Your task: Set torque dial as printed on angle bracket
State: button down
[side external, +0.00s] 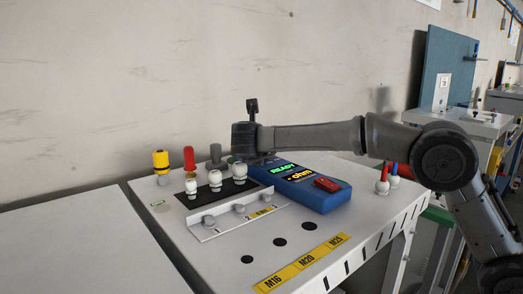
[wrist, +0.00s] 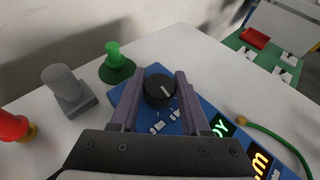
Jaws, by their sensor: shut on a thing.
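The blue torque unit (side external: 321,198) lies on the white bench with lit READY and ohm displays and a red switch. Its black round torque dial (wrist: 159,88) shows in the wrist view, with a white pointer line toward the lower right. Marks reading about 9 Nm and 6 Nm sit beside it, partly hidden. My gripper (wrist: 163,82) is shut on the dial, one finger on each side. The side external view hides the dial behind my gripper (side external: 246,155). The white angle bracket (side external: 206,232) stands in front with a yellow printed label (side external: 262,212), too small to read surely.
White-capped fittings (side external: 215,181) stand on a black mat close by my gripper. A grey post (wrist: 65,85) and a green post (wrist: 113,60) stand near the unit. Yellow M16, M20 and M25 labels (side external: 304,262) line the bench front. The left bench (side external: 75,245) is clear.

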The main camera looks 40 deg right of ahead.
jog(key=shift+n+t+y, duration=0.9)
jog(key=shift+n+y, duration=0.1)
jog(key=shift+n, duration=0.2)
jog(key=shift+c, duration=1.8)
grip_release()
jog(key=v, duration=1.4)
jog(key=shift+d, duration=0.1)
